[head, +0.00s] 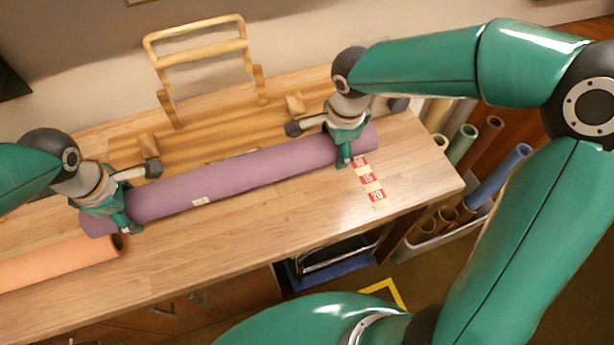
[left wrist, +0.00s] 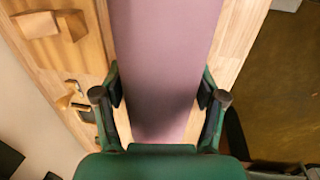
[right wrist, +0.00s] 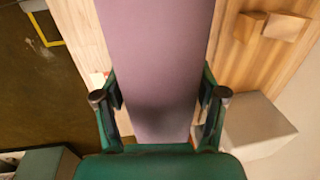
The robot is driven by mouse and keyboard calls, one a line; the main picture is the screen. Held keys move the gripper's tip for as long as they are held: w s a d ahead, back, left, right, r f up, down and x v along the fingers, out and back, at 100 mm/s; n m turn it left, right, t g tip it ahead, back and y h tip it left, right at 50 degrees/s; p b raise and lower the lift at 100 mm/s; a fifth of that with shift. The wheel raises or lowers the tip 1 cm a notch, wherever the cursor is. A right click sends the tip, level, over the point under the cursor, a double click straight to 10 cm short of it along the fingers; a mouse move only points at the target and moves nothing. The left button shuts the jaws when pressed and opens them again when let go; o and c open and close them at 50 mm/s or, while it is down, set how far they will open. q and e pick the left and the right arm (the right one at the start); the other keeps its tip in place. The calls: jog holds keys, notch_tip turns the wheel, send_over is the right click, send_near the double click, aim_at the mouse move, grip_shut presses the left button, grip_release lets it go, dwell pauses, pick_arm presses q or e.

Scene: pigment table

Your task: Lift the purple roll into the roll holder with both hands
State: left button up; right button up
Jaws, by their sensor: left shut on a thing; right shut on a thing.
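The purple roll (head: 240,180) lies lengthwise across the table, tilted up to the right in the head view. My left gripper (head: 122,212) is shut on it near its left end; in the left wrist view the roll (left wrist: 160,70) runs between the fingers (left wrist: 160,98). My right gripper (head: 346,148) is shut on it near its right end; the right wrist view shows the roll (right wrist: 155,70) between the fingers (right wrist: 160,98). I cannot tell whether the roll touches the table. A pale wooden frame (head: 200,55), seemingly the roll holder, stands behind the roll, empty.
An orange roll (head: 60,262) lies in front of the purple roll's left end. Wooden blocks (head: 148,145) (head: 295,103) stand behind the roll. Red-and-white number labels (head: 368,180) mark the table at right. A bin (head: 435,245) of upright rolls stands beyond the right edge.

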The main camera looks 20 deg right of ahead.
pick_arm(q)
jog(key=shift+w, duration=0.1)
pick_arm(e)
jog(key=shift+w, duration=0.1)
